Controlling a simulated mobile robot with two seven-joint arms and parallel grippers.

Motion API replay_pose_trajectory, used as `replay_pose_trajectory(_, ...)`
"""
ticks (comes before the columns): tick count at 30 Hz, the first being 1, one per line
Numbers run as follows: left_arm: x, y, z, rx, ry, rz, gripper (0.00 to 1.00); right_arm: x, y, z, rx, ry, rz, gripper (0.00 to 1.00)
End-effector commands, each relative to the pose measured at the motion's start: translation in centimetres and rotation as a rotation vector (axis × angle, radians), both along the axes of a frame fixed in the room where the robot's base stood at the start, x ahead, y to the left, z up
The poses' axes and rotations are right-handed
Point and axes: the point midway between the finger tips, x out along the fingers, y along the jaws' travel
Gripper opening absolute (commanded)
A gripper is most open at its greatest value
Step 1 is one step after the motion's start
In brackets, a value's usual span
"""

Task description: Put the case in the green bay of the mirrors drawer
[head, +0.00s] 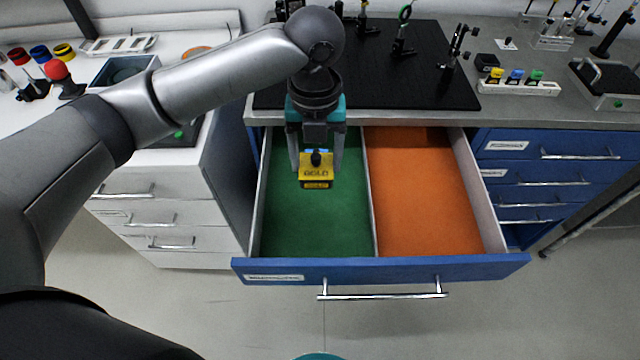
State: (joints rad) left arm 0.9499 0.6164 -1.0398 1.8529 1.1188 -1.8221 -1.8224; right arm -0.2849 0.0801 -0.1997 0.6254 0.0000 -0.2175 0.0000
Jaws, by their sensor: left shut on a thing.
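The case is a small yellow box (316,172) with dark lettering that reads GOLD and a black knob on top. My left gripper (317,160) points down and is shut on the case, with one finger at each side. It holds the case over the green bay (315,225) of the open blue drawer (380,270). The case appears to be above the bay floor, but its exact height is hard to tell. The green bay is otherwise empty. My right gripper is out of view.
A thin divider (371,200) separates the green bay from the empty orange bay (420,190). A black breadboard (430,75) with optical mounts lies on the bench behind. White drawers (160,215) stand at left. Closed blue drawers (545,165) are at right.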

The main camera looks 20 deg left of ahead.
Motion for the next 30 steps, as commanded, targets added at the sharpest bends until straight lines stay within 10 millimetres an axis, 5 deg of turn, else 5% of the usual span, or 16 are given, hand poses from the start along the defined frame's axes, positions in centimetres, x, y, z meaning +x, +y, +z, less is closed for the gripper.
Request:
replay_pose_trajectory(6, -0.2, 0.1, -5.9, 0.002, 0.007, 0.001, 0.18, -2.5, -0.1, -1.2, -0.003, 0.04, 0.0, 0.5)
replay_pose_trajectory(15, -0.1, 0.0, -13.1, 0.001, 0.003, 0.001, 0.18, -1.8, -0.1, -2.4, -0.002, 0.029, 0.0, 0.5)
replay_pose_trajectory(30, -0.1, 0.0, -18.6, 0.001, 0.002, 0.002, 0.18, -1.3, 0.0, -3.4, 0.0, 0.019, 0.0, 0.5)
